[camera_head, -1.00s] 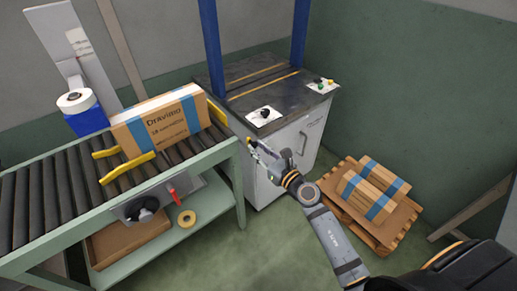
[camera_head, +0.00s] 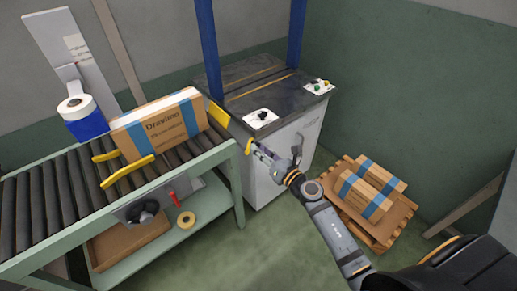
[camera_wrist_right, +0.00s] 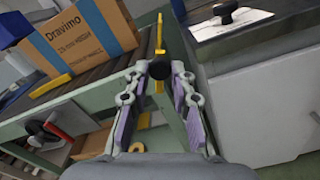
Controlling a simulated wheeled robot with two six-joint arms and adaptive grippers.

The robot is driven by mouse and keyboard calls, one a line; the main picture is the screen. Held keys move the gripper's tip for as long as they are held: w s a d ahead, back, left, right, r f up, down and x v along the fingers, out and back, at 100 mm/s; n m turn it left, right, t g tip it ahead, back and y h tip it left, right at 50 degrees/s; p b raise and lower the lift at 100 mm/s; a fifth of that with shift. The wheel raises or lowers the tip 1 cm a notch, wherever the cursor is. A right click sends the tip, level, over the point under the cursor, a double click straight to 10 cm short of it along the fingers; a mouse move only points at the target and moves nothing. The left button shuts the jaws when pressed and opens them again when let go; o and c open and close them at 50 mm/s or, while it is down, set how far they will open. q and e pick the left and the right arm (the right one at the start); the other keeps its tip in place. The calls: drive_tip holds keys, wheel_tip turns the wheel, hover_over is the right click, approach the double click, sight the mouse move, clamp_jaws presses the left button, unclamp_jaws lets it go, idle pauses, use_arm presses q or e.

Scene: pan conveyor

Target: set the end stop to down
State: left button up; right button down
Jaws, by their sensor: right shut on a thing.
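The end stop (camera_head: 217,113) is a yellow plate at the right end of the roller conveyor. It stands above the rollers. In the right wrist view the end stop (camera_wrist_right: 159,35) rises behind a black knob (camera_wrist_right: 159,71). My right gripper (camera_head: 257,152) is at the conveyor's end, just below and right of the plate. In the right wrist view my right gripper (camera_wrist_right: 166,72) has its fingertips on either side of the knob and is shut on it. The fingers partly hide the lever below the knob. My left gripper is not in view.
A cardboard box (camera_head: 163,126) stands on the rollers (camera_head: 47,190) between yellow guides (camera_head: 128,171). A grey cabinet (camera_head: 268,180) with a dark top stands close to the right. A pallet (camera_head: 390,228) with boxes lies on the floor. Green floor lies open in front.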

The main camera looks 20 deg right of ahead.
drive_tip(key=shift+w+d+f+m+p, duration=0.15)
drive_tip(key=shift+d+f+m+p, duration=0.45)
drive_tip(key=shift+m, duration=1.45)
drive_tip(key=shift+w+d+f+m+p, duration=0.25)
drive_tip(key=shift+f+m+p, duration=0.35)
drive_tip(key=shift+m, duration=1.4)
drive_tip(key=shift+w+d+f+m+p, duration=0.1)
drive_tip(key=shift+d+f+m+p, duration=0.5)
drive_tip(key=shift+m, duration=1.45)
drive_tip(key=shift+a+f, duration=0.1)
drive_tip(key=shift+f, duration=0.1)
drive_tip(key=c, duration=1.1)
unclamp_jaws()
drive_tip(key=shift+c, duration=0.2)
